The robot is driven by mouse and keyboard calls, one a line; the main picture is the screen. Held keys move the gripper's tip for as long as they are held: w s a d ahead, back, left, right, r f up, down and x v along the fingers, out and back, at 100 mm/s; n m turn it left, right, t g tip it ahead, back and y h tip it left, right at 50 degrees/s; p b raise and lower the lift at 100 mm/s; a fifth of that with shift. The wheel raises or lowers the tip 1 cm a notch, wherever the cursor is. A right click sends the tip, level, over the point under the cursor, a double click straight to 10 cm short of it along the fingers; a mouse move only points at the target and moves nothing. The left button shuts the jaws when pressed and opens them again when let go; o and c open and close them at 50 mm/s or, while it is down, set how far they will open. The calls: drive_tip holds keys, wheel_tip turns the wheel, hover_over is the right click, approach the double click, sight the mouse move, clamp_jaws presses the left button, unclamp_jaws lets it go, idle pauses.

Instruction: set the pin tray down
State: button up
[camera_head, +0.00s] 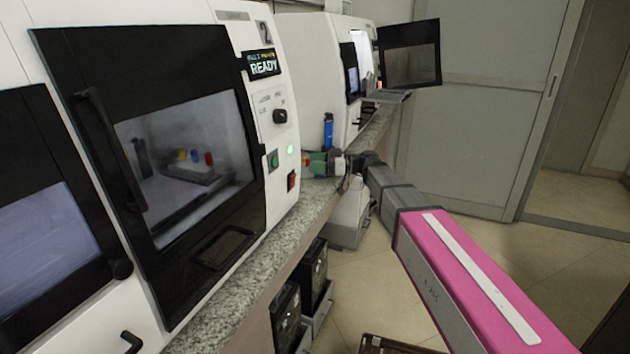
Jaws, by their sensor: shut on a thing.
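My gripper (337,164) is at the end of my grey and pink arm, over the granite counter just past the near machine's right side. It is shut on the pin tray (318,164), which shows only as a small cluster of green, red and yellowish parts. The tray's underside and the fingertips are too small to make out. I cannot tell whether the tray touches the counter.
The white machine (240,35) marked 2 and READY stands at left; coloured pieces show behind its window. A blue upright object (328,131) stands behind the gripper. Another machine (315,60) with an open door (409,53) stands farther back. Dark boxes (286,312) sit below the counter (245,285).

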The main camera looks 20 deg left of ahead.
drive_tip(key=shift+f, duration=1.4)
drive_tip(key=shift+s+a+f, duration=0.1)
drive_tip(key=shift+s+f, duration=0.1)
drive_tip(key=shift+f, duration=0.55)
drive_tip(key=shift+s+f, duration=0.2)
drive_tip(key=shift+f, duration=0.5)
drive_tip(key=o, duration=1)
drive_tip(key=shift+f, duration=0.1)
drive_tip(key=shift+c, duration=0.2)
